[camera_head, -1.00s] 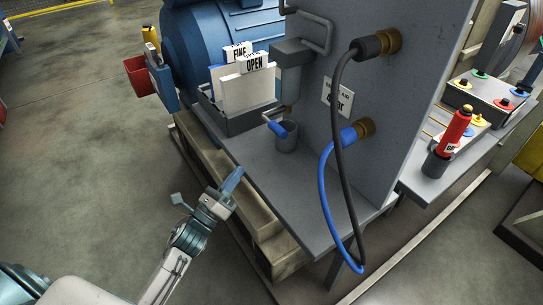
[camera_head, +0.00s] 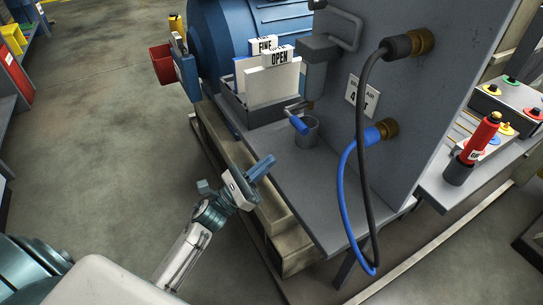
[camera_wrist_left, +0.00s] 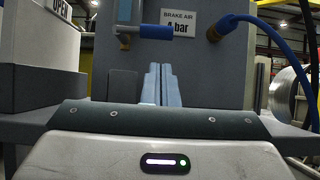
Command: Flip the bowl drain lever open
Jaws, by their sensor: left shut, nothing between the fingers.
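The drain lever has a blue handle (camera_head: 299,125) on a bent metal rod, with a grey cup (camera_head: 311,135) just behind and below it, on the grey shelf against the panel. In the left wrist view the blue handle (camera_wrist_left: 125,42) hangs above and left of my fingers. My left gripper (camera_head: 266,166) is shut and empty, its fingers pointing toward the panel over the shelf's near edge. It is apart from the lever, to the lower left of it. The closed fingers also show in the left wrist view (camera_wrist_left: 161,84). My right gripper is in neither view.
A grey tray (camera_head: 262,116) of cards marked FINE and OPEN stands left of the lever. A blue hose (camera_head: 342,195) and a black hose (camera_head: 362,120) loop from the panel to its right. The front of the shelf (camera_head: 315,190) is clear.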

